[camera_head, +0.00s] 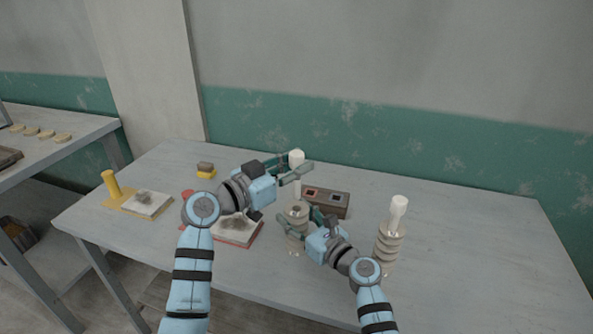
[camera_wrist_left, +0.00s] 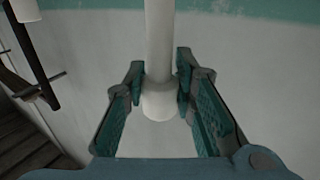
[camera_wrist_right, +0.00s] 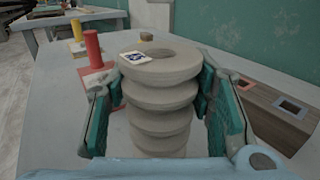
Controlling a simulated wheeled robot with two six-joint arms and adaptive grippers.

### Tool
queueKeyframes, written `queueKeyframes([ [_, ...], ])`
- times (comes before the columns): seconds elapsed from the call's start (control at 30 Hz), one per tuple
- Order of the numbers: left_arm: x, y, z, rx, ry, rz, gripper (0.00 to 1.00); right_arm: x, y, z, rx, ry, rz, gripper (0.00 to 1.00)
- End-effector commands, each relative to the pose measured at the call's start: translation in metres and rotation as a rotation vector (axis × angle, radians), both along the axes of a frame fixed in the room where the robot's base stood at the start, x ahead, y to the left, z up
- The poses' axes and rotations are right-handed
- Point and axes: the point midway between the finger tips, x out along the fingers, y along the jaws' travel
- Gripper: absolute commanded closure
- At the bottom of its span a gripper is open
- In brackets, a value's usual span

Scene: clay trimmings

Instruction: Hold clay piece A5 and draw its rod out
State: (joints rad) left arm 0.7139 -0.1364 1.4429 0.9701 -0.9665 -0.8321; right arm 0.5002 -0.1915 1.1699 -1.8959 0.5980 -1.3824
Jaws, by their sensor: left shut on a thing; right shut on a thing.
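A ribbed pale clay piece (camera_head: 297,212) stands upright on the table in the middle. It fills the right wrist view (camera_wrist_right: 160,98), with an open hole in its top and a small blue-and-white label on the rim, too small to read. My right gripper (camera_head: 312,226) is shut on its side. My left gripper (camera_head: 297,175) is shut on a white rod (camera_head: 297,188) just below its thicker head; the rod and head also show in the left wrist view (camera_wrist_left: 159,45). The rod hangs upright above the clay piece, its lower end (camera_wrist_right: 151,14) apart from the hole.
A second ribbed clay piece (camera_head: 387,252) with a white rod (camera_head: 397,212) in it stands to the right. A brown block (camera_head: 336,206) with two square recesses lies behind. Red (camera_head: 236,239) and yellow (camera_head: 160,211) trays lie left.

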Motion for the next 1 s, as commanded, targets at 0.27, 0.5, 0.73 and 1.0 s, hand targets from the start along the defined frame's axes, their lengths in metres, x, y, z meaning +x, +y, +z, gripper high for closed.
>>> queueKeyframes([
  [0.27, 0.000, 0.000, 0.000, 0.000, 0.000, 0.000, 1.00, 0.000, 0.000, 0.000, 0.000, 0.000, 0.000, 0.30],
  [0.5, 0.000, 0.000, 0.000, 0.000, 0.000, 0.000, 1.00, 0.000, 0.000, 0.000, 0.000, 0.000, 0.000, 0.29],
  [0.73, 0.000, 0.000, 0.000, 0.000, 0.000, 0.000, 1.00, -0.015, -0.013, -0.001, -0.001, -0.002, -0.002, 0.29],
  [1.0, 0.000, 0.000, 0.000, 0.000, 0.000, 0.000, 1.00, -0.074, -0.058, -0.001, -0.003, 0.001, -0.001, 0.29],
])
